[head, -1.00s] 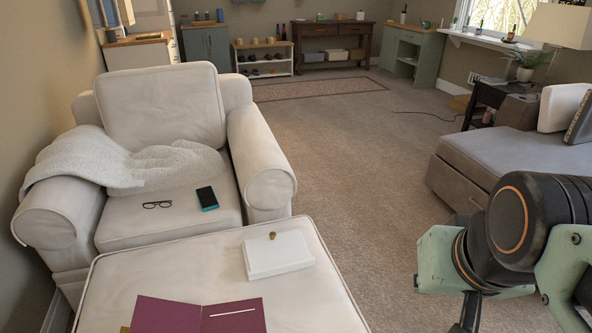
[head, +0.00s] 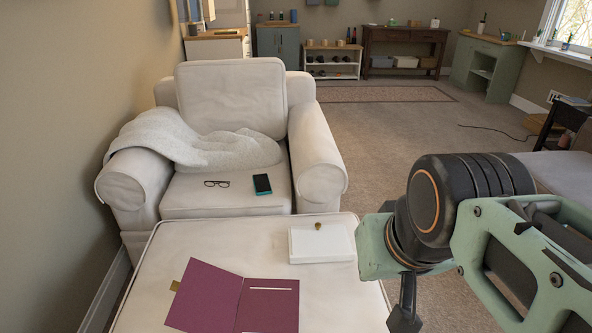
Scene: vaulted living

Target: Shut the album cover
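The album (head: 268,304) is a dark maroon folder that lies open on the white ottoman (head: 165,252) in front of the armchair. Its left cover (head: 205,293) is spread out to the left, and a thin white strip shows on the right part. A small gold tab (head: 175,286) sticks out at the left edge. The album's lower edge is cut off by the frame. My arm is at the right, over the ottoman's right edge. Dark parts of it hang low at the bottom, but my gripper's fingers cannot be made out clearly.
A white box (head: 322,245) with a gold knob sits on the ottoman behind the album. Glasses (head: 216,184) and a phone (head: 262,184) lie on the armchair (head: 232,98) seat. Open carpet (head: 400,140) lies to the right of the armchair.

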